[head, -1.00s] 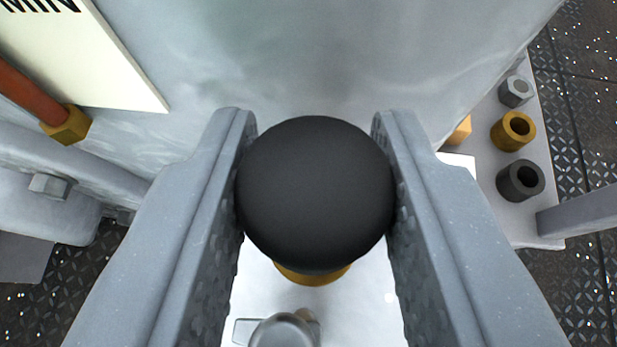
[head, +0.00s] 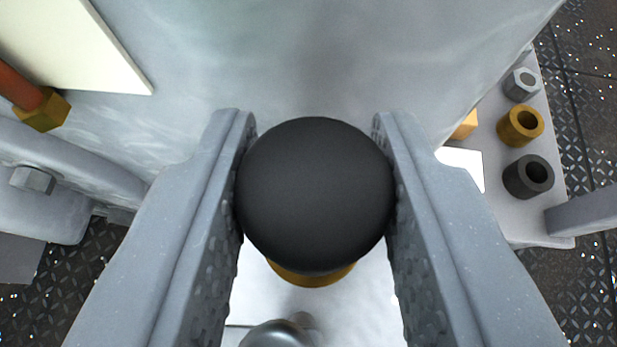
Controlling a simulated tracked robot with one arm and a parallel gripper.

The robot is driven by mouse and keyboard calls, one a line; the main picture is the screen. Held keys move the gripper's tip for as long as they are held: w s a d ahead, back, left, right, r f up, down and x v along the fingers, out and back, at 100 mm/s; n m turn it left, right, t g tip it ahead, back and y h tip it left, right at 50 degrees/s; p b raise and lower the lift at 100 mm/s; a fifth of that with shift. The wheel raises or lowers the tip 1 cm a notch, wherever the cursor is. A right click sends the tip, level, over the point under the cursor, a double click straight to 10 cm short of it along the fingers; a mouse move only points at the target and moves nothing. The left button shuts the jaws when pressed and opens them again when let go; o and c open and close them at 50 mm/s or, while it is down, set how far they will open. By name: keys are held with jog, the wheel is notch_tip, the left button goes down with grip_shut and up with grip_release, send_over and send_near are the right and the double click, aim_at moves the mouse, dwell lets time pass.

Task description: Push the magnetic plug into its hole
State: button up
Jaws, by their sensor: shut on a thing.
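The magnetic plug shows as a round black knob (head: 315,195) in the middle of the head view, with a brass-coloured collar (head: 312,276) just below it. My gripper (head: 315,190) is shut on the black knob, one textured finger pressed to each side. The hole is not visible, and the knob covers what lies behind it. I cannot tell whether the plug's lower end is in a hole.
A large grey metal housing (head: 290,60) fills the top. A cream plate (head: 70,45) and a red pipe with a brass nut (head: 42,110) are at left. At right, a grey shelf (head: 530,210) holds a hex nut (head: 521,84), brass bush (head: 520,125) and dark bush (head: 528,177).

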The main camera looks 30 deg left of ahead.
jog(key=shift+f, duration=0.75)
jog(key=o, duration=1.1)
jog(key=shift+r, duration=0.1)
jog(key=p+v, duration=0.3)
jog(key=v, duration=1)
jog(key=shift+s+d+r, duration=0.1)
jog(key=shift+s+d, duration=0.1)
jog(key=shift+s, duration=0.1)
